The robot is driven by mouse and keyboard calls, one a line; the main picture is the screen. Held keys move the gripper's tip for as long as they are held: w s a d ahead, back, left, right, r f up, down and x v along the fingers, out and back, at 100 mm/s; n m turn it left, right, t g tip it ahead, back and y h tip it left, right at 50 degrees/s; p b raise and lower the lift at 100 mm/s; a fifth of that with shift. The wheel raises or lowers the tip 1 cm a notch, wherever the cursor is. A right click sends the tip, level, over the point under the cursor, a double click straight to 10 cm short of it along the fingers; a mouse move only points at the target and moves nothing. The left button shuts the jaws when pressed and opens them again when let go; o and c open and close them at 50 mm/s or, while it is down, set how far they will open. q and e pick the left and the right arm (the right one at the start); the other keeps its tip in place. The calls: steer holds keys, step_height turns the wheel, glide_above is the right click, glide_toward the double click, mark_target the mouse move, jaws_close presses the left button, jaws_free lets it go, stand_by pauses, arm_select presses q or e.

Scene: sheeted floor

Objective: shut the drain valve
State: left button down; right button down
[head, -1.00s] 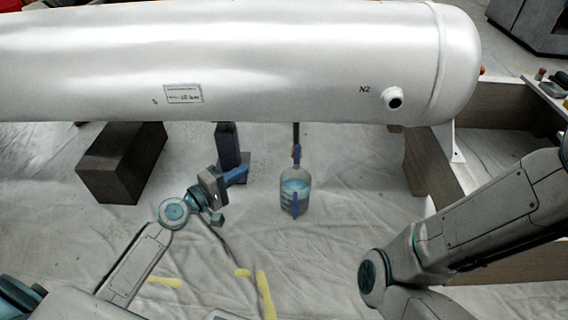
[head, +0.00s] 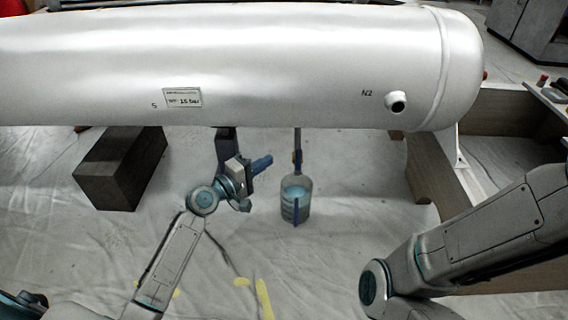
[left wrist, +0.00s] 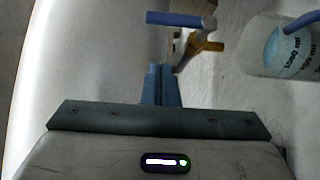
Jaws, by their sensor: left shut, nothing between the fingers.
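The drain pipe (head: 298,138) hangs from the underside of the white tank (head: 270,65). Low on it is the valve, with a blue lever (head: 298,157) that appears to run along the pipe. In the left wrist view the blue lever (left wrist: 181,19) lies beyond the fingertips, beside the yellow valve body (left wrist: 205,45). A clear jug (head: 290,188) with bluish liquid stands below the valve. My left gripper (head: 268,160) is shut and empty, just left of the valve, with a gap between. In the left wrist view its blue fingers (left wrist: 160,70) are together. My right gripper is out of view.
A wooden frame (head: 430,180) is at the right. The sheeted floor is clear around the jug. The tank hangs low over the left gripper.

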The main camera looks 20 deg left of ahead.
mark_target(298, 158)
arm_select(q)
steer(key=w+d, duration=0.1)
steer(key=w+d+b, duration=0.1)
steer(key=d, duration=0.1)
steer(key=w+d+b, duration=0.1)
steer(key=shift+d, duration=0.4)
